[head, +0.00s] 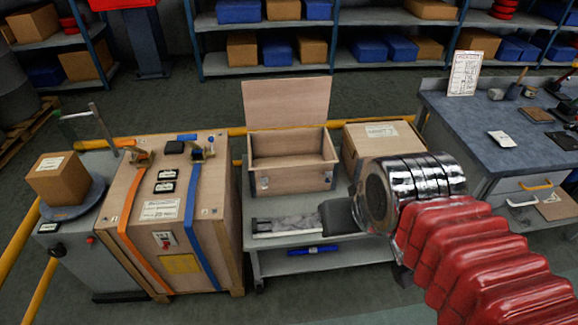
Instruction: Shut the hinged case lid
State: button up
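The wooden case (290,178) stands on a grey trolley in the middle of the head view. Its hinged lid (287,103) is open and stands roughly upright at the back edge, with its inner face toward me. The inside of the case looks empty. Metal latches show on its front face. My gripper (335,216) is a dark shape at the end of my arm, in front of and below the case's right front corner in the picture. It appears apart from the lid.
A closed carton (380,143) stands close to the case's right. A tall strapped crate (165,210) stands at left. A blue-topped workbench (470,125) is at right. Shelves line the back.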

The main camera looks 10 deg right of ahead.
aim_at(290, 102)
jog(key=u, duration=0.05)
jog(key=i, duration=1)
jog(key=z, duration=0.05)
